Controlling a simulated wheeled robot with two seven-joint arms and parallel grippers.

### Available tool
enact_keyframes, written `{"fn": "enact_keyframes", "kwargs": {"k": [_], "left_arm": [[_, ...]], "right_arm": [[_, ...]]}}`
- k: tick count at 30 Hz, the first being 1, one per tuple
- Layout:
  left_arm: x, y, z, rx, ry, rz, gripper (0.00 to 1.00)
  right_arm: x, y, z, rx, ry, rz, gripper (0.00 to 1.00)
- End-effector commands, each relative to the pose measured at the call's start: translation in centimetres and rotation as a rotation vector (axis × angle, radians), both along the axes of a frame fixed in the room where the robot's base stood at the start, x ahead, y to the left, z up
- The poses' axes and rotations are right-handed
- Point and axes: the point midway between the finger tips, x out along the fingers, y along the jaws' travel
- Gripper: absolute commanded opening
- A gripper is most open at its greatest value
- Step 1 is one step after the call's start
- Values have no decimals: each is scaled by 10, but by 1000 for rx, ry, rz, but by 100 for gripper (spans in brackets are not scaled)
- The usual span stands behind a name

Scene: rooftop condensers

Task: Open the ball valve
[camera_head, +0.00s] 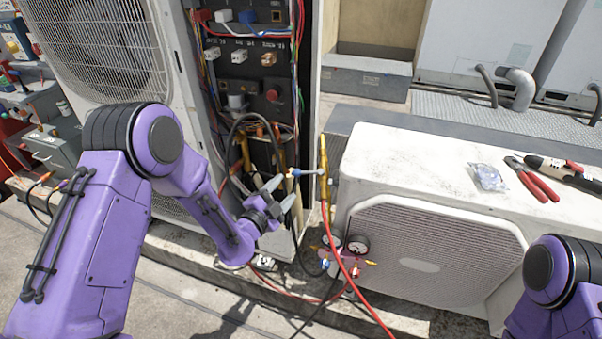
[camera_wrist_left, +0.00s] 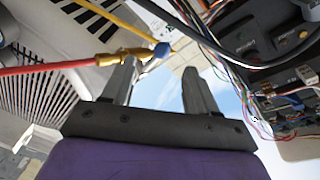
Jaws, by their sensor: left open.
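The ball valve (camera_head: 323,172) is a small brass fitting on an upright yellow-and-red line at the left end of the white condenser. Its lever points left and ends in a blue tip (camera_head: 294,172). My left gripper (camera_head: 281,193) is open and empty, just left of and slightly below the blue tip.
A pressure gauge set (camera_head: 358,245) with a red hose (camera_head: 345,270) hangs below the valve. An open electrical cabinet (camera_head: 250,75) with loose wires stands behind my left gripper. Red pliers (camera_head: 532,180) and a clear bag (camera_head: 487,177) lie on the white condenser (camera_head: 410,150).

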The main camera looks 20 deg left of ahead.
Motion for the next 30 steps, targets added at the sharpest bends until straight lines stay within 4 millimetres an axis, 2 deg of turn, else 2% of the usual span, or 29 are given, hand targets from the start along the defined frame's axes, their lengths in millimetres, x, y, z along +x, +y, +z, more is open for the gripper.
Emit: {"fn": "enact_keyframes", "kwargs": {"k": [3, 12, 15, 19, 26, 30], "left_arm": [[16, -3, 6, 16, -19, -4, 59], [78, -15, 4, 14, -13, 0, 59], [92, -19, 3, 14, -11, 1, 59], [100, -20, 2, 15, -10, 1, 59], [101, -21, 2, 14, -8, 0, 59], [101, -21, 2, 14, -8, 0, 13]], "right_arm": [[0, 0, 3, 0, 0, 0, 60], [0, 0, 10, 0, 0, 0, 60], [0, 0, 10, 0, 0, 0, 60], [0, 0, 10, 0, 0, 0, 60], [0, 0, 10, 0, 0, 0, 60], [0, 0, 10, 0, 0, 0, 60]]}}
